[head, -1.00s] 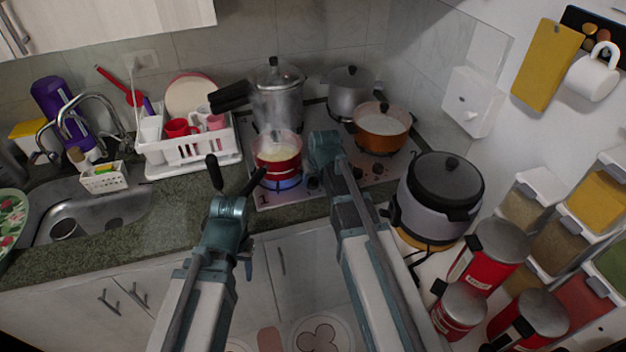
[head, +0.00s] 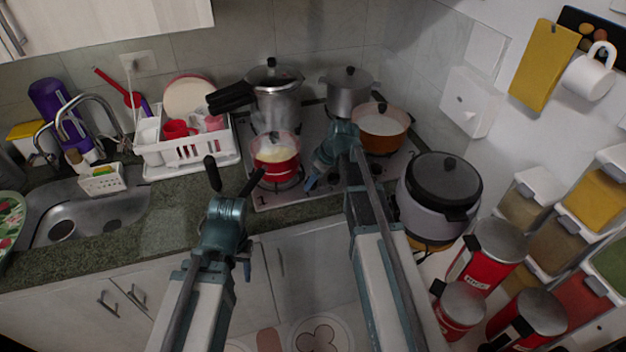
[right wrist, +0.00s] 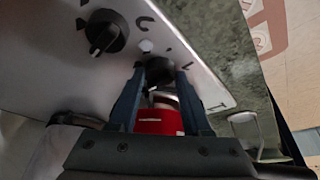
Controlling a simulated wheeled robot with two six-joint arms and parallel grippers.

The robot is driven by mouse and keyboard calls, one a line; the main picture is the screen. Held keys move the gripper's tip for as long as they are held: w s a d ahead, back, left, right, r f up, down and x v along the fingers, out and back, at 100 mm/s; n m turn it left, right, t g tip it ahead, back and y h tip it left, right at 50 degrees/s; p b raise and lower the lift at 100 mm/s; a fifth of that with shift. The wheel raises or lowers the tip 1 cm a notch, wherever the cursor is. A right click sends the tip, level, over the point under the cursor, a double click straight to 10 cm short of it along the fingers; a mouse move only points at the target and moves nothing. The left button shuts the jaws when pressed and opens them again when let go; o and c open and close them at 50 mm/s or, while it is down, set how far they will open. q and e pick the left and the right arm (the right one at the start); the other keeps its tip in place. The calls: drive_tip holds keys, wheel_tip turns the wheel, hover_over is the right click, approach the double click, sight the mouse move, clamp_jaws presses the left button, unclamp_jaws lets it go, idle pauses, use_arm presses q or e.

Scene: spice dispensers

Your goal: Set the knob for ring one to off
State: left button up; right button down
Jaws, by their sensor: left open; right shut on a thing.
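The stove's front panel shows in the right wrist view with a black knob (right wrist: 158,72) between the fingers of my right gripper (right wrist: 160,78). The gripper is shut on this knob. In the head view my right gripper (head: 312,183) reaches down to the stove's front edge, beside the red pot (head: 276,168), and hides the knob. The red pot sits on the front left ring, near a printed 1, with no flame showing under it. My left gripper (head: 236,168) is open and empty above the counter, left of the stove.
A second black knob (right wrist: 106,33) is close by on the panel. An orange pot (head: 381,128), a pressure cooker (head: 276,98) and a grey pot (head: 349,94) stand on the stove. A rice cooker (head: 440,190) is at the right. A dish rack (head: 190,150) is at the left.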

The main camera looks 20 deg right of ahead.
drive_tip(key=shift+n, duration=0.3)
idle(0.4)
drive_tip(key=shift+c, duration=1.8)
unclamp_jaws()
drive_tip(key=p+v, duration=1.2)
drive_tip(key=v, duration=0.1)
drive_tip(key=shift+d+r+p, duration=0.25)
drive_tip(key=shift+r+p, duration=0.1)
